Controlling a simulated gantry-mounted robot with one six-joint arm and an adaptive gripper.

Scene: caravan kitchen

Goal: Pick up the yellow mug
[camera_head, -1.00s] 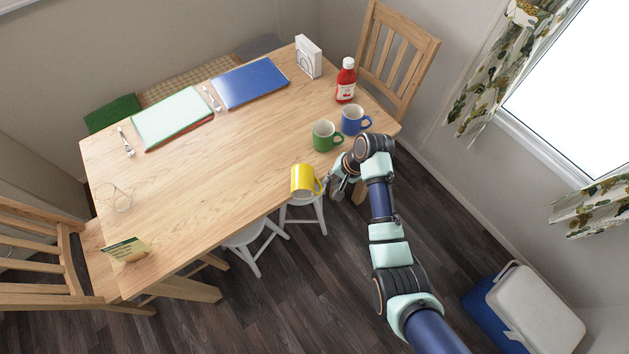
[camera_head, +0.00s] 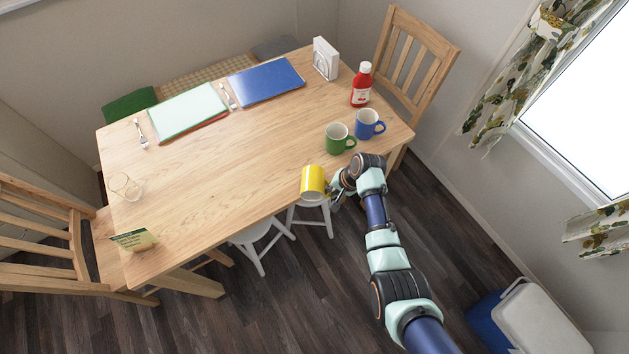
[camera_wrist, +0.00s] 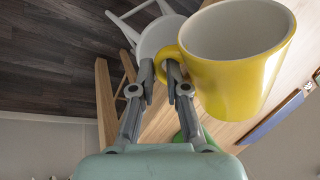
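The yellow mug (camera_head: 313,178) is at the near edge of the wooden table (camera_head: 210,170), by the white stool in the head view. In the wrist view the yellow mug (camera_wrist: 238,80) is large at upper right, its white inside visible and its handle toward my gripper. My gripper (camera_wrist: 161,72) has a fingertip on each side of the handle and appears closed on it. In the head view my gripper (camera_head: 337,192) is just right of the mug. I cannot tell whether the mug touches the table.
A green mug (camera_head: 338,140) and a blue mug (camera_head: 367,125) stand close behind my gripper, with a red bottle (camera_head: 361,88) beyond. White stools (camera_head: 258,232) stand below the table edge. The table's middle is clear. A glass (camera_head: 125,187) stands at left.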

